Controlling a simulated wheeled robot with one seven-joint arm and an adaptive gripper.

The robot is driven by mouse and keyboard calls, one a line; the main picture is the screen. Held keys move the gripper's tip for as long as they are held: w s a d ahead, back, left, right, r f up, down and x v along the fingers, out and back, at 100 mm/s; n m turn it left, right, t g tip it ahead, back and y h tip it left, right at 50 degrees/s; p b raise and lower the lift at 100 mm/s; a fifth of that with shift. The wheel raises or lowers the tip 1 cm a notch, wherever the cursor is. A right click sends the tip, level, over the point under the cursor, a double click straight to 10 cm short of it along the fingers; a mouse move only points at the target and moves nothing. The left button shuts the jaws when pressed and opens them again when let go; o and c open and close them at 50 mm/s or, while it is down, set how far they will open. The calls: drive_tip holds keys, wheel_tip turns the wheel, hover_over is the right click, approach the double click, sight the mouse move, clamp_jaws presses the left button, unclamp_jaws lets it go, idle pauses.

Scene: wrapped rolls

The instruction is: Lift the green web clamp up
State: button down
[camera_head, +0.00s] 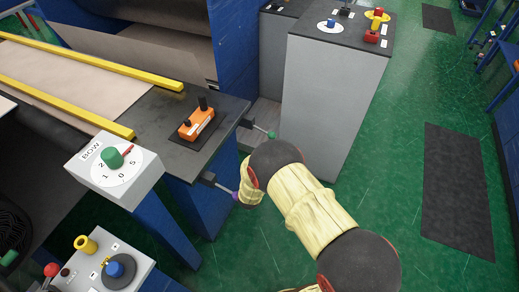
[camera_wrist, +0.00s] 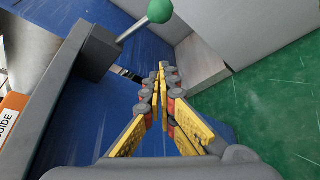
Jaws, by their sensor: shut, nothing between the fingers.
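The green web clamp is a metal lever with a green ball knob (camera_head: 271,135). It sticks out to the right from a dark block on the side of the dark machine table. In the wrist view the green knob (camera_wrist: 159,11) is at the top edge, and its rod slopes down left to the dark block (camera_wrist: 97,53). My gripper (camera_wrist: 162,70) is shut and empty. Its yellow-padded fingers meet below the knob in that picture, apart from knob and rod. In the head view my arm hides the fingers.
A second lever with a purple end (camera_head: 235,195) sits nearer, close to my arm. An orange guide box (camera_head: 197,124) is on the dark tabletop (camera_head: 150,107). A grey cabinet (camera_head: 335,90) stands just beyond the green knob. Green floor (camera_head: 405,120) is open at right.

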sight(264, 131)
drive_tip(key=w+d+b, duration=0.3)
drive_tip(key=w, duration=0.5)
drive_tip(key=shift+b, duration=0.4)
idle(0.4)
drive_tip(key=shift+d+r+p, duration=0.1)
drive_tip(key=shift+r+p, duration=0.1)
drive_tip(key=shift+p, duration=0.15)
